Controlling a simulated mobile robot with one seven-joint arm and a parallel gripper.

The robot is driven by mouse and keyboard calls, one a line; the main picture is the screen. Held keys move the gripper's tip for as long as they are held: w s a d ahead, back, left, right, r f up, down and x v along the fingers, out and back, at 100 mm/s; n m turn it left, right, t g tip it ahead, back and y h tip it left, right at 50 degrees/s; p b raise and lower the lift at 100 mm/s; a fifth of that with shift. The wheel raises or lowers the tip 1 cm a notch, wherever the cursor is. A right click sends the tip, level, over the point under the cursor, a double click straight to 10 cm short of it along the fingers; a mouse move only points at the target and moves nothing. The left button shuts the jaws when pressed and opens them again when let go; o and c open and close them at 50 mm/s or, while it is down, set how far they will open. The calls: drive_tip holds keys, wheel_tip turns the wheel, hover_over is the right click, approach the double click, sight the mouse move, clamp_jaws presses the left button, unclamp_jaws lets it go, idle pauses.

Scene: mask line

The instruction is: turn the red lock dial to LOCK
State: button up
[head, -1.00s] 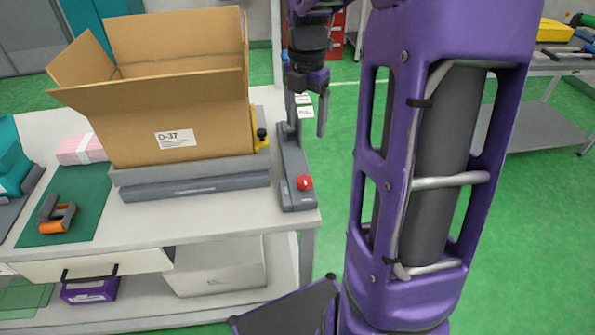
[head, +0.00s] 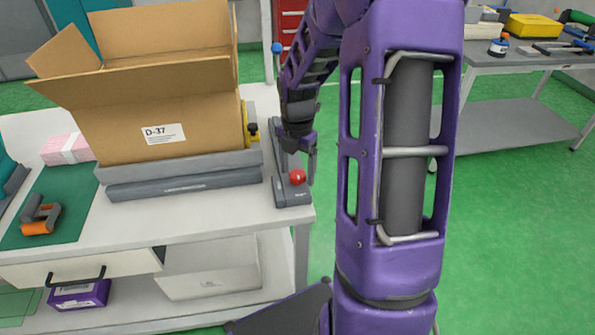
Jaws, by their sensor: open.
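The red lock dial (head: 297,177) sits near the front end of a narrow dark grey base (head: 291,197) at the right edge of the workbench. My gripper (head: 302,166) points downward just above and around the far side of the dial. One finger shows to the right of the dial, close to it. The other finger is partly hidden, and I cannot tell whether either one touches the dial. The jaws are open. The label lettering and the dial's pointer are too small to read from here.
A cardboard box marked D-37 (head: 165,125) stands on a grey platform (head: 185,185) left of the dial. A green mat (head: 50,225) with an orange-and-grey tool (head: 40,217) lies further left. A second bench (head: 545,62) with tools stands at the back right.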

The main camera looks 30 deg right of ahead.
drive_tip(key=shift+f, duration=0.1)
clamp_jaws()
idle(0.4)
drive_tip(key=shift+m, duration=0.3)
drive_tip(key=m+p, duration=0.1)
drive_tip(key=m, duration=0.2)
drive_tip(key=shift+m+p, duration=0.3)
drive_tip(key=shift+p, duration=0.1)
drive_tip(key=m, duration=0.4)
drive_tip(key=shift+p, duration=0.4)
drive_tip(key=m, duration=0.9)
drive_tip(key=shift+m, duration=0.3)
